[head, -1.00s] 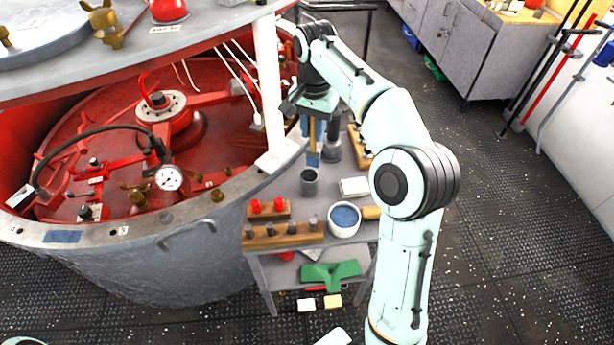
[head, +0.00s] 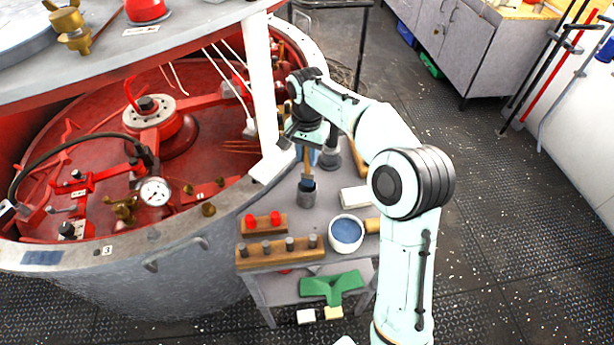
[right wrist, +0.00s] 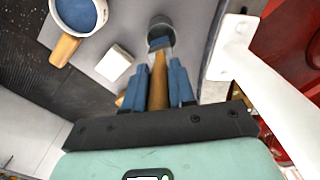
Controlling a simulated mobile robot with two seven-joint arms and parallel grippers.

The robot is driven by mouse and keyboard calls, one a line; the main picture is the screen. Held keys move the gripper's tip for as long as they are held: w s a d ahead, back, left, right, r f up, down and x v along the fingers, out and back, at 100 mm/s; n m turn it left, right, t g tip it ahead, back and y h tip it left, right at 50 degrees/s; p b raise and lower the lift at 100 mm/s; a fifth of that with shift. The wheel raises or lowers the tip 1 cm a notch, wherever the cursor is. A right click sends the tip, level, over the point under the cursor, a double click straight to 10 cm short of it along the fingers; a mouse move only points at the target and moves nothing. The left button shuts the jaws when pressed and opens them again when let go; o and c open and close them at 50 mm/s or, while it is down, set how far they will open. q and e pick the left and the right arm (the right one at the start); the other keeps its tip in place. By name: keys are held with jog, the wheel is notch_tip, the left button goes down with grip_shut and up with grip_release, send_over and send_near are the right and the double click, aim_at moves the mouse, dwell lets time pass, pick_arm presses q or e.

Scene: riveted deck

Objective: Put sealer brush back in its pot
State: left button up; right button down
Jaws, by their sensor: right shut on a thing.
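The sealer brush has a wooden handle (right wrist: 158,82) and a dark blue-grey head (head: 307,184). My right gripper (right wrist: 160,74) is shut on the handle, with a blue finger on each side, and holds the brush roughly upright, head down. The pot, a small grey cylinder (head: 307,197), stands on the grey bench (head: 285,200). It also shows in the right wrist view (right wrist: 162,26). The brush head is at the pot's mouth and overlaps its rim. How deep it sits inside, I cannot tell. My left gripper is out of view.
A white mug of blue liquid (head: 346,232) with a wooden handle and a white block (head: 354,197) stand close right of the pot. A wooden rack with grey pegs (head: 280,250) and red knobs (head: 263,221) are in front. A white post (head: 267,100) and red-lined vessel stand left.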

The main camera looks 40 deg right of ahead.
aim_at(307, 172)
jog(key=shift+w+f, duration=0.1)
jog(key=shift+f, duration=0.8)
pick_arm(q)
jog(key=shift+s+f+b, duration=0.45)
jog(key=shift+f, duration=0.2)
pick_arm(e)
jog(key=shift+f, duration=2.8)
jog(key=shift+f, duration=0.25)
jog(key=c, duration=0.9)
grip_release()
jog(key=shift+c, duration=0.2)
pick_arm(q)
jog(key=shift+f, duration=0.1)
pick_arm(e)
jog(key=shift+r, duration=0.15)
